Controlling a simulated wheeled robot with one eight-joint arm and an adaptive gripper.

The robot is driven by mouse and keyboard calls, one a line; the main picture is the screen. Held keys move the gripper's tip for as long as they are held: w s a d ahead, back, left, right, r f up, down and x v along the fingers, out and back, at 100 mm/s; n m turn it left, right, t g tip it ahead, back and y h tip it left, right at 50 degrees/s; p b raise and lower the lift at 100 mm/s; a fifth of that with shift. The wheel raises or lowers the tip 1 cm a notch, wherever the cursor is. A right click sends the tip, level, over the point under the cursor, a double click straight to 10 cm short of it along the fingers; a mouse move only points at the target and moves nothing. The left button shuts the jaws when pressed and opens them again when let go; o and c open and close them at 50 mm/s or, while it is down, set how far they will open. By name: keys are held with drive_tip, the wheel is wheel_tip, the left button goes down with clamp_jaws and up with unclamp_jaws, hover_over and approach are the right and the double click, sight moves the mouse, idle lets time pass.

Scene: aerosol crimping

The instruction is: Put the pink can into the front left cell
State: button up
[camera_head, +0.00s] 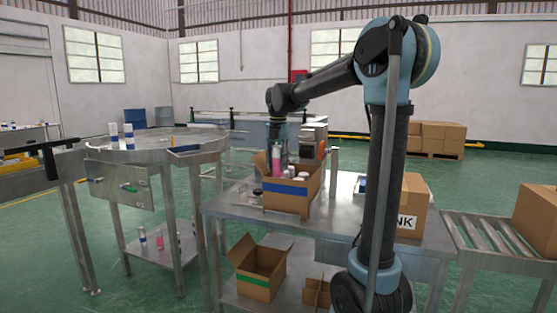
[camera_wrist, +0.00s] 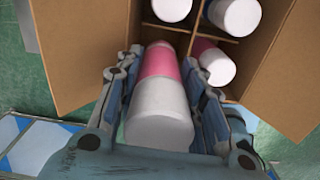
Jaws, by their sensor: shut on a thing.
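The pink can (camera_wrist: 160,66), with a white cap, is between the fingers of my gripper (camera_wrist: 163,100), which is shut on it. In the head view the pink can (camera_head: 276,160) is upright at the left part of the open cardboard box (camera_head: 287,201) with a blue stripe. In the wrist view its far end is at the cell nearest my gripper on the left side of the box's dividers (camera_wrist: 190,32). How deep it sits is hidden. The other cells in view hold white-capped cans, one of them pink (camera_wrist: 213,62).
The box stands on a metal table (camera_head: 335,205), its flaps (camera_wrist: 85,45) spread close to my fingers. A closed carton (camera_head: 412,205) stands to the right, beside a roller conveyor (camera_head: 490,235). A round metal table (camera_head: 155,145) with two cans is at the left.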

sight(278, 171)
drive_tip(key=shift+f, duration=1.85)
drive_tip(key=o, duration=1.2)
drive_tip(key=shift+o, duration=0.2)
wheel_tip(278, 171, up, 12)
drive_tip(key=shift+d+f, duration=0.1)
